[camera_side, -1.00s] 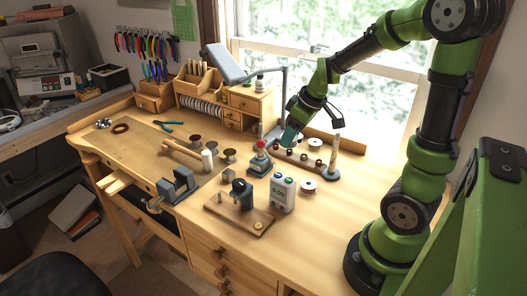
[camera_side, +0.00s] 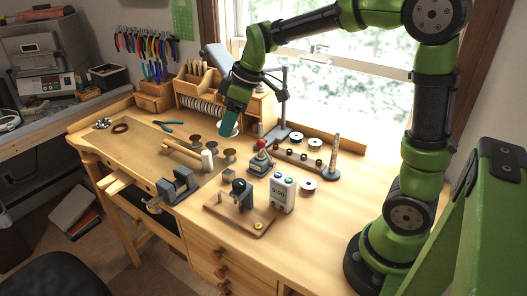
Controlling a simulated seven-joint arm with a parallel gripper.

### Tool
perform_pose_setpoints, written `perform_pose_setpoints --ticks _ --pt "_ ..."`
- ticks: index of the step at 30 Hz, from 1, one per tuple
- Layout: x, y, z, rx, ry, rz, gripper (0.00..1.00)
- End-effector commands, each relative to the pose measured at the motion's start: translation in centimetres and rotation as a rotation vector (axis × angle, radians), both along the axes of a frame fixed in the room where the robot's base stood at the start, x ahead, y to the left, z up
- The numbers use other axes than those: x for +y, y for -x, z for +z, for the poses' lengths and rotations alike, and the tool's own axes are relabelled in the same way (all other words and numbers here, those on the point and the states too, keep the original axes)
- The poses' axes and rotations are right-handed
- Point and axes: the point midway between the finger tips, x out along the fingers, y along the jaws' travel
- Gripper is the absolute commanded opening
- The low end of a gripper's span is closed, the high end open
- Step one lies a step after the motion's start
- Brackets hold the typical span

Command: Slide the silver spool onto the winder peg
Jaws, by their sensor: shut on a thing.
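My gripper (camera_side: 232,118) hangs over the back middle of the bench, in front of the small drawer cabinet. It is shut on a pale silvery disc-shaped spool (camera_side: 236,131), which shows around the teal fingertips above the bench. The winder (camera_side: 241,194) is a dark upright device on a wooden board (camera_side: 232,222) near the front edge, well below and in front of my gripper. A small light post stands at its left on the board; I cannot tell whether it is the peg.
A ring rack (camera_side: 298,158) and tapered mandrel (camera_side: 333,158) stand at right.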

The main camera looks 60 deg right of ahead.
Motion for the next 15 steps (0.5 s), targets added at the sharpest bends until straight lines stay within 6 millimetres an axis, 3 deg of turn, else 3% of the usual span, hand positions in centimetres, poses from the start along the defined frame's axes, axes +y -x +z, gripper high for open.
perform_pose_setpoints --ticks 6,15 --pt "4.4 -1.4 -0.2 0.0 -0.012 0.106 0.2" --pt "4.1 -1.2 -6.6 0.007 -0.012 0.102 0.2"
